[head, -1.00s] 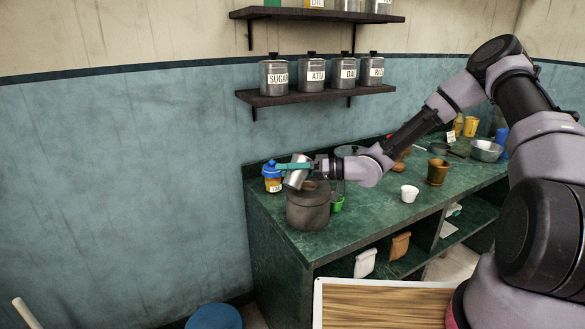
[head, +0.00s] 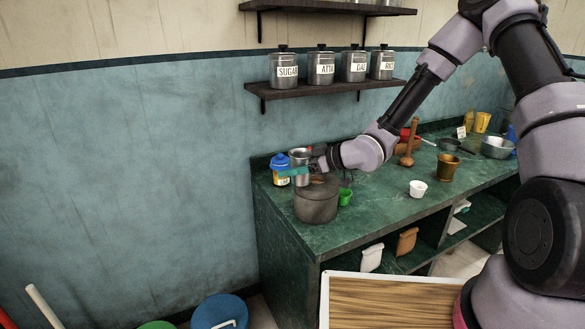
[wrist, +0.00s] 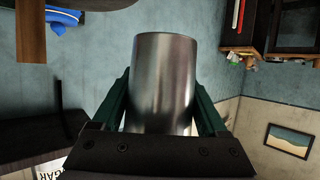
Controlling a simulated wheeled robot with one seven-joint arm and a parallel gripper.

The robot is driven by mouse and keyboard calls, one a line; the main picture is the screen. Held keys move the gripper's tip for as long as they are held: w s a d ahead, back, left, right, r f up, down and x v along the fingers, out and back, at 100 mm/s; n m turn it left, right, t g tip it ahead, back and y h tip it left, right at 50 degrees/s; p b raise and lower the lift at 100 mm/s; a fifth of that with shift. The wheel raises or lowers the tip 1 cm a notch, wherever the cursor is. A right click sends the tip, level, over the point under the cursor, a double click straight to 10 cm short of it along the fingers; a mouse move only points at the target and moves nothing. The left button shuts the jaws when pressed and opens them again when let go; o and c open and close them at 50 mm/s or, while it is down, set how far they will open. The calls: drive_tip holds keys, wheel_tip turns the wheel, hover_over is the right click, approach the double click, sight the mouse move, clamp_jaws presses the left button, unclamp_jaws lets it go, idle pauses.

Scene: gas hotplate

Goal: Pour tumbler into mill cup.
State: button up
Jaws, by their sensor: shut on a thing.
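My gripper (head: 294,172) is shut on a steel tumbler (head: 300,160) and holds it about upright, just above the left back of a grey stone mill (head: 316,203). In the wrist view the tumbler (wrist: 162,85) stands between the gripper's green fingers (wrist: 162,105). I cannot see its contents. The mill's top is partly hidden by my gripper, with a brownish patch showing. I cannot make out a separate cup on the mill. A small green cup (head: 345,197) stands beside the mill on the right, and a white cup (head: 418,188) stands farther right.
A blue-lidded jar (head: 280,172) stands close left of the tumbler. The green counter (head: 385,205) also carries a brass mortar (head: 447,168) and a wooden pestle (head: 409,145). A shelf (head: 330,88) with labelled canisters hangs above. The counter front between mill and white cup is clear.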

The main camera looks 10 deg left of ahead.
sight(299, 153)
drive_tip(key=shift+r, duration=0.1)
drive_tip(key=shift+r, duration=1.9)
